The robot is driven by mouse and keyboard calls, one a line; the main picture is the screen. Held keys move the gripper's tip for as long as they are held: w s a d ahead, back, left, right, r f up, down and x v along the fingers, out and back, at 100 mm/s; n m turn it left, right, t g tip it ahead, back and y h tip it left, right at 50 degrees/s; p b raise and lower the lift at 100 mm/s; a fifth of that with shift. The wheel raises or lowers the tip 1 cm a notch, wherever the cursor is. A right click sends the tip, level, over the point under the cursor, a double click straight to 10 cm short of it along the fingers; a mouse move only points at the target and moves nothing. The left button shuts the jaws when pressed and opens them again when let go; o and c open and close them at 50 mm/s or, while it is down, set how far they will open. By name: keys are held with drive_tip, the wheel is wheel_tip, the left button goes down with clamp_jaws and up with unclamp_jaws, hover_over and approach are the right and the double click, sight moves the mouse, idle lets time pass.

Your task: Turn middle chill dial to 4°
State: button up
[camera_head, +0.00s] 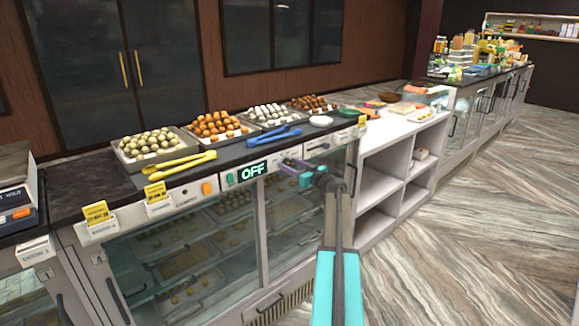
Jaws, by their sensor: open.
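The counter's front control strip (222,182) carries a display (253,170) that reads OFF in green. A green control (230,179) is left of the display and an orange one (207,188) sits farther left. My gripper (291,169) is open, with its jaws just right of the display, at or close to the strip. I cannot tell whether it touches anything. No dial can be made out clearly; the middle one may be behind the jaws or too small to tell.
Trays of round sweets (153,146) line the dark countertop (105,178), with yellow tongs (180,162) and blue tongs (267,139). Glass doors (293,220) are below the strip. White open shelves (402,183) stand to the right. The wood-patterned floor (480,240) is clear.

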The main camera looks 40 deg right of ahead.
drive_tip(key=c, duration=1)
drive_tip(key=shift+s+a, duration=0.1)
drive_tip(key=shift+a, duration=0.15)
drive_tip(key=shift+c, duration=0.2)
drive_tip(key=shift+d, duration=0.2)
drive_tip(key=shift+m+b, duration=0.4)
drive_tip(key=shift+b, duration=0.6)
drive_tip(key=m+b, duration=0.2)
drive_tip(key=b, duration=0.2)
drive_tip(key=m+b, duration=0.2)
drive_tip(key=b, duration=0.1)
drive_tip(key=shift+m, duration=0.3)
drive_tip(key=shift+r+m+b, duration=0.2)
drive_tip(key=shift+m+b, duration=0.6)
drive_tip(key=shift+m, duration=0.3)
